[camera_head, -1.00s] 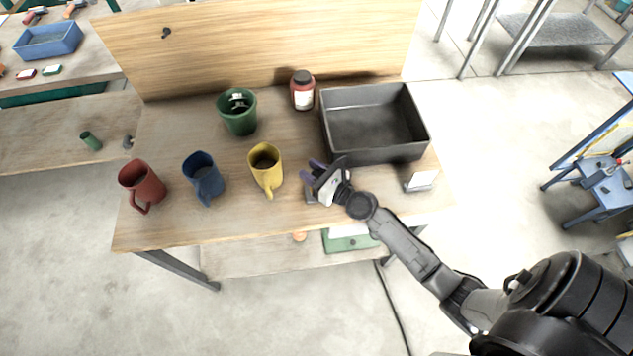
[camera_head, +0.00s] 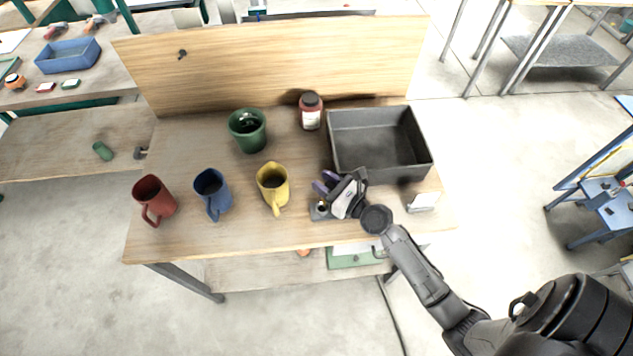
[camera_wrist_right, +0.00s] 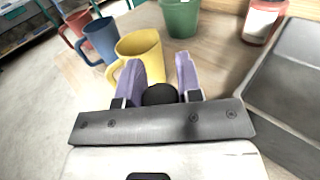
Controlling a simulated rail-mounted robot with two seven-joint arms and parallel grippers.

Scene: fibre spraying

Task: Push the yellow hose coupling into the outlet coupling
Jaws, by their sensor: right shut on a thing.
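My right gripper (camera_head: 325,182) is low over the front right part of the workbench, right of the yellow mug. In the right wrist view its two purple fingers (camera_wrist_right: 157,72) are shut on a dark round thing (camera_wrist_right: 160,95), seen end-on between them. A small grey block (camera_head: 321,208) with a light ring and dark centre sits on the bench just in front of the fingers. I cannot tell whether it is the outlet coupling, or whether the held thing touches it. No yellow hose coupling can be made out. My left gripper is out of view.
Left of the gripper stand a yellow mug (camera_head: 273,186), a blue mug (camera_head: 212,192) and a red mug (camera_head: 154,199). Behind are a green pot (camera_head: 248,131) and a red-brown jar (camera_head: 311,112). A grey bin (camera_head: 379,172) stands close behind the gripper.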

